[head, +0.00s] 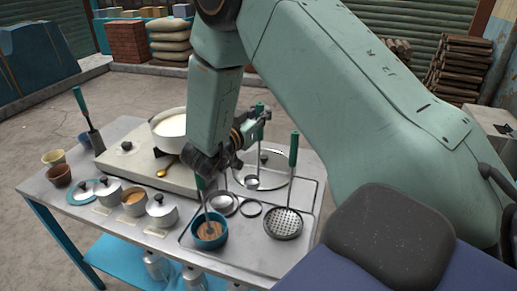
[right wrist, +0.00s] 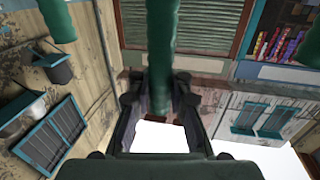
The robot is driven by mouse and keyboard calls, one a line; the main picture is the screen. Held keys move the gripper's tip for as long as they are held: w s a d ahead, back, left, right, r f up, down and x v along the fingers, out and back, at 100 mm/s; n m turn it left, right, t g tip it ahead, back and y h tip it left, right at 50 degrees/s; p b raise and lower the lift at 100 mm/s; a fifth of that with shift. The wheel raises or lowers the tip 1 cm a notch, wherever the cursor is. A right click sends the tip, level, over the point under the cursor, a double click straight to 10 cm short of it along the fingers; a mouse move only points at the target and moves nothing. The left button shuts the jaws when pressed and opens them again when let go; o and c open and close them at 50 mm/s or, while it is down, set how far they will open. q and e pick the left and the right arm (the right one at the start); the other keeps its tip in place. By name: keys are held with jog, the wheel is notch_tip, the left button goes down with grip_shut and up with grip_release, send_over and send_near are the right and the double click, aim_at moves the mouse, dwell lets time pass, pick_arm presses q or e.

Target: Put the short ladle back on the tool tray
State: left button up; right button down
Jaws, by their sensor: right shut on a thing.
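The short ladle (head: 252,182) hangs roughly upright, with a green handle and a small round bowl. My right gripper (head: 257,120) is shut on its handle; the handle also stands between the fingers of my right gripper (right wrist: 160,112) in the right wrist view. The bowl shows in front of a round metal lid; I cannot tell whether it touches anything. The metal tool tray (head: 262,262) lies on the right part of the table, beneath the ladle. My left gripper is out of view.
A skimmer (head: 283,222) with a green handle stands on the tray's right. A teal bowl (head: 209,244) with brown contents and a green-handled tool is at the front left. A milk pot (head: 168,131) stands on the stove left of my arm.

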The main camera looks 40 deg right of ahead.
aim_at(259, 130)
jog(key=f, duration=0.5)
jog(key=shift+w+a+f, duration=0.2)
jog(key=shift+w+f, duration=0.05)
jog(key=shift+w, duration=0.05)
jog(key=f, duration=0.4)
jog(key=shift+s+d+f+b, duration=0.1)
jog(key=shift+s+f+b, duration=0.15)
jog(key=shift+f+b, duration=0.1)
jog(key=c, duration=1.7)
grip_release()
jog(key=o, duration=0.4)
jog(key=shift+w+f, duration=0.1)
jog(key=shift+w, duration=0.15)
jog(key=shift+o, duration=0.2)
jog(key=shift+s, duration=0.1)
jog(key=shift+s, duration=0.1)
jog(key=shift+r, duration=0.2)
